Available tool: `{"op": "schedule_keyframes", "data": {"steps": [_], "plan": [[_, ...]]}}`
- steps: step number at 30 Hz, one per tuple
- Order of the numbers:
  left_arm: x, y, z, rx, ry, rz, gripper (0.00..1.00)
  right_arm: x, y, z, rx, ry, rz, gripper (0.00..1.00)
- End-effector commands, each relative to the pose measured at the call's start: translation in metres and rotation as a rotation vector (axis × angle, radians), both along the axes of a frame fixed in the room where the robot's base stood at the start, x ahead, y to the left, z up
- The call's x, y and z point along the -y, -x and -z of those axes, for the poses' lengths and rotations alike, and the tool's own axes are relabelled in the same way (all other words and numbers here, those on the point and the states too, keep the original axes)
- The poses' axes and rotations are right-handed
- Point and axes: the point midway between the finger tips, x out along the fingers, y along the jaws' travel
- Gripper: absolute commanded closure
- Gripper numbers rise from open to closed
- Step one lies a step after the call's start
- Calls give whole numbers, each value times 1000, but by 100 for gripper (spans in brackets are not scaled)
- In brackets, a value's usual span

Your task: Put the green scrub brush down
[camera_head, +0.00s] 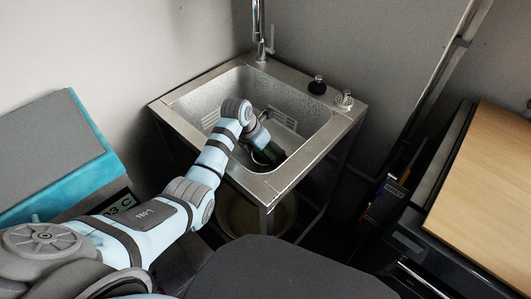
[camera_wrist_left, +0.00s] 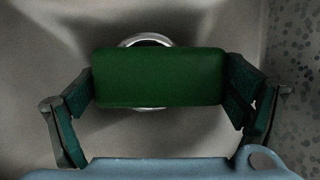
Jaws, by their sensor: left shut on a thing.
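The green scrub brush (camera_wrist_left: 158,77) lies crosswise between the two fingers of my left gripper in the left wrist view. The fingers press on its two short ends, so the gripper is shut on it. In the head view my left gripper (camera_head: 268,152) reaches down into the metal sink (camera_head: 178,121), near its front wall, and the brush is mostly hidden by it. Behind the brush the wrist view shows the round drain ring (camera_wrist_left: 146,39), partly covered. I cannot tell whether the brush touches the sink floor. My right gripper is not in view.
A tap (camera_head: 258,22) rises behind the sink. A dark round item (camera_head: 317,85) and a pale one (camera_head: 345,99) stand on the right rim. A wooden-topped unit (camera_head: 490,165) stands at right, a turquoise-edged unit (camera_head: 88,125) at left.

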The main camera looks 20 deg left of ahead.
Motion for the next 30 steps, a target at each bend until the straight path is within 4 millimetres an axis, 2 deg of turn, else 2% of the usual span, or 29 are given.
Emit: {"op": "schedule_keyframes", "data": {"steps": [4, 9, 10, 11, 23, 26, 30], "plan": [[0, -1, -1, 3, 0, 0, 43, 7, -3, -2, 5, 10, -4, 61], [0, -1, 2, 3, 0, 0, 43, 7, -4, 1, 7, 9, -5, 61], [0, -1, 2, 3, 0, 0, 5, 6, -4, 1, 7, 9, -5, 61], [0, -1, 2, 3, 0, 0, 0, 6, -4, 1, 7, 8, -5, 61], [0, -1, -2, 3, 0, 0, 0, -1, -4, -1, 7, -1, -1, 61], [-2, 1, -11, 4, 0, -1, 0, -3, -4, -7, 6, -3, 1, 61], [-7, 11, -38, 6, -3, 0, 0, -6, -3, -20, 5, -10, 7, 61]]}}
